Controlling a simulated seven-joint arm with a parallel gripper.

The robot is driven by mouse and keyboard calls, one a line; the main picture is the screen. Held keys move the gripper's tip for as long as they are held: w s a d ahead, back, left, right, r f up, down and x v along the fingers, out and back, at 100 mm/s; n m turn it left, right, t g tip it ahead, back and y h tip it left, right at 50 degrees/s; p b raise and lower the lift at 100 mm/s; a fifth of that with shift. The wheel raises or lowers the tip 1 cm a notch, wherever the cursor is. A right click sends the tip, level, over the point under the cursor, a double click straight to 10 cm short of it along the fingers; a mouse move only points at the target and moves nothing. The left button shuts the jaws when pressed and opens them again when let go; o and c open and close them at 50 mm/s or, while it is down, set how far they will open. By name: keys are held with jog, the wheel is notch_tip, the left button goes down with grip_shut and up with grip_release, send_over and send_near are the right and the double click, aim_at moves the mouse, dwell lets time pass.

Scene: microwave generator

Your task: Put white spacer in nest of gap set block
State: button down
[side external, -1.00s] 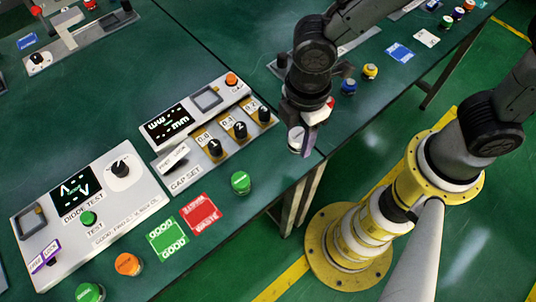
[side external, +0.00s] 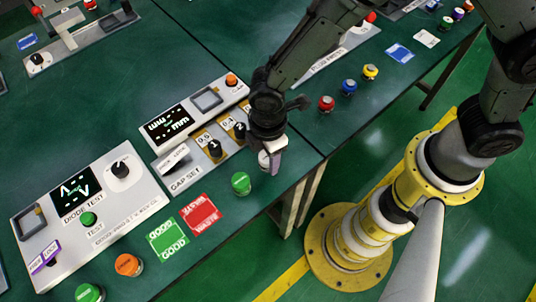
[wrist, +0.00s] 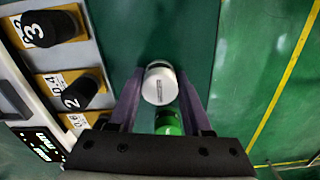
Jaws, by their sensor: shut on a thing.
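My gripper (side external: 270,158) is shut on the white spacer (wrist: 160,84), a short white cylinder with a small dark label on its top. In the side view the spacer (side external: 264,158) shows only partly at the fingertips. The grey gap set block (side external: 180,182) stands on the green bench to the left of my gripper, with a lit display, black knobs and a dark-framed square recess (side external: 207,99) near its back edge. My gripper hangs off the block's right front end, and my wrist hides part of that end. I cannot tell the spacer's height above the bench.
A green button (side external: 241,183) stands on the bench just in front of my gripper; it also shows in the wrist view (wrist: 168,123). Red waste (side external: 200,215) and green good (side external: 167,240) cards lie farther left. The diode test block (side external: 125,210) is at left. The bench edge is close by.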

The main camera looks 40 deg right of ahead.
jog(key=shift+f, duration=0.1)
jog(key=shift+f, duration=0.1)
jog(key=shift+c, duration=1.7)
grip_release()
